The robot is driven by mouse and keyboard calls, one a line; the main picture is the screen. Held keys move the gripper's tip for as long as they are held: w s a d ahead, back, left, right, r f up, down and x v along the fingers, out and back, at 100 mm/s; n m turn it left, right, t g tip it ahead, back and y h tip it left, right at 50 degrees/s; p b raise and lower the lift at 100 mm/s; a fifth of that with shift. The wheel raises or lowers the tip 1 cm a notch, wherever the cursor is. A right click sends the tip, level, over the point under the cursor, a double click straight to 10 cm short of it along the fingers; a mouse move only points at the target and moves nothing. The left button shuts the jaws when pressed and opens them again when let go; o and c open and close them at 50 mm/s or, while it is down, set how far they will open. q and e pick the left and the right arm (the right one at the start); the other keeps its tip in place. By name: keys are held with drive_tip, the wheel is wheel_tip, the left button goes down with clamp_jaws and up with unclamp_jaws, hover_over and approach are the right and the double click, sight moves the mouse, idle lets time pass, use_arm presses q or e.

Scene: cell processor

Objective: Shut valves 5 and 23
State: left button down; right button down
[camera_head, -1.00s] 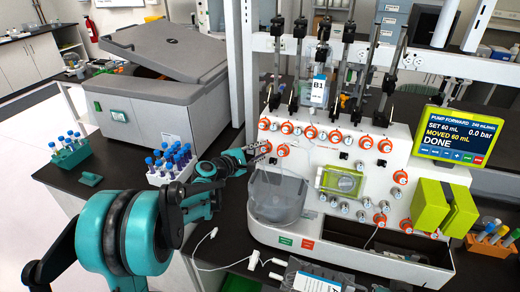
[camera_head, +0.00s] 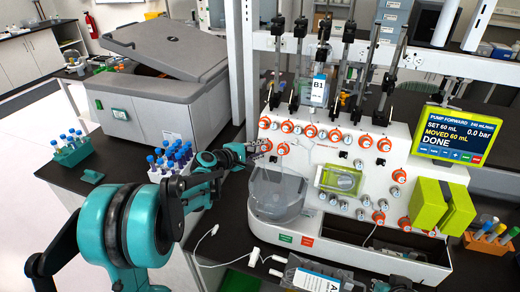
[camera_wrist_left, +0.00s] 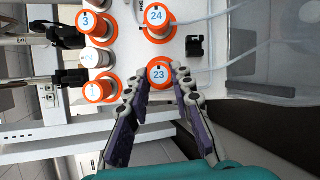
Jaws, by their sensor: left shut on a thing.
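Valve 23 (camera_wrist_left: 160,75) is an orange-rimmed knob with a white face in the left wrist view. My left gripper (camera_wrist_left: 161,88) has a finger on each side of it and is shut on it. In the head view my left gripper (camera_head: 260,149) is at the left edge of the white cell processor's front panel (camera_head: 300,170), above the clear vessel. Its fingers are small there. Orange-rimmed valves (camera_head: 333,136) line the panel, but their numbers are too small to read there, so I cannot pick out valve 5. My right gripper is not in view.
Valve 24 (camera_wrist_left: 157,18) and valve 3 (camera_wrist_left: 89,22) are close to the left gripper. A clear vessel (camera_head: 276,193) sits below it. A rack of blue-capped tubes (camera_head: 169,163) and a grey centrifuge-like box (camera_head: 160,85) stand to the left. The pump screen (camera_head: 456,136) reads DONE.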

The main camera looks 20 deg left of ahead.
use_arm(q)
drive_tip(key=c, duration=1.3)
unclamp_jaws()
drive_tip(key=v, duration=1.2)
drive_tip(key=s+d+f+m+g+y, duration=0.2)
drive_tip(key=s+d+f+m+g, duration=0.2)
drive_tip(key=s+d+m, duration=0.5)
drive_tip(key=s+f+m+g+y, duration=0.1)
drive_tip(key=s+f+m+y, duration=0.1)
drive_tip(key=s, duration=0.6)
drive_tip(key=s+f+m+y+b, duration=0.1)
drive_tip(key=s+f+m, duration=0.3)
drive_tip(key=s, duration=0.4)
drive_tip(key=shift+s+d+m+g+y, duration=0.2)
drive_tip(key=shift+d+m+g+y, duration=0.15)
drive_tip(key=shift+m+y, duration=0.3)
